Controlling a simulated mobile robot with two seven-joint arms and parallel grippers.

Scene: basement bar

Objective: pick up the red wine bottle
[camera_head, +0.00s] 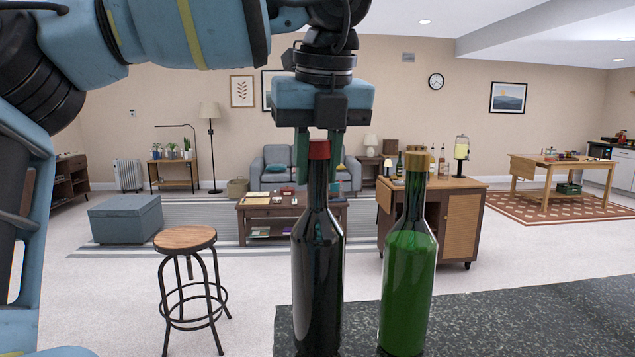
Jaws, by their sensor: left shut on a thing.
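The red wine bottle (317,275) is dark, almost black glass with a red cap. It stands upright at the left end of the dark speckled counter, and its base is cut off by the frame's lower edge. My left gripper (318,165) comes down from above and is shut on the bottle's neck, with its fingers on both sides just at and below the red cap. A green bottle (408,275) with a tan cap stands upright just to the right, apart from the dark one. I cannot tell whether the dark bottle is off the counter. My right gripper is not in view.
The dark speckled counter (530,320) is bare to the right of the green bottle. A round wooden stool (186,239) stands on the floor to the left. Farther back are a wooden cabinet (462,222), a coffee table (262,208) and a grey ottoman (125,219).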

